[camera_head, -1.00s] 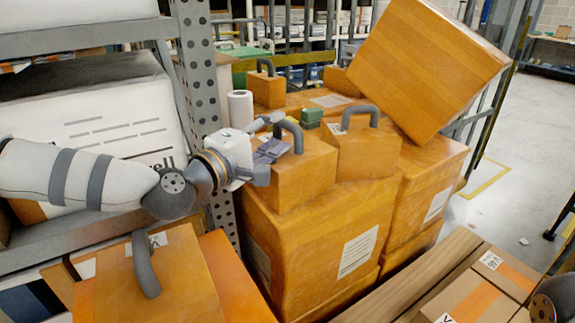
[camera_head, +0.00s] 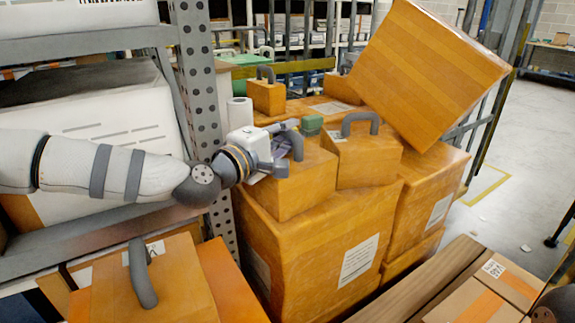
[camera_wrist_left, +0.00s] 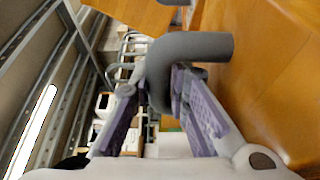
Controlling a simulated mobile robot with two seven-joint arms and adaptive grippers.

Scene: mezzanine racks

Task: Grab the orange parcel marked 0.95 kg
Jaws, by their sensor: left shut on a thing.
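An orange parcel (camera_head: 299,191) with a grey arched handle (camera_head: 297,144) stands on a large orange box, near the rack post. My left gripper (camera_head: 285,153) is at that handle. In the left wrist view the grey handle (camera_wrist_left: 200,46) passes between the purple-padded fingers of the same gripper (camera_wrist_left: 158,88), which is shut on it. The parcel's orange side also shows there (camera_wrist_left: 270,80). I cannot read a 0.95 kg mark on any parcel. My right gripper is not in view.
A large tilted orange box (camera_head: 428,70) leans above at right. The perforated rack post (camera_head: 198,75) is close on the left. Open floor (camera_head: 510,205) lies far right.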

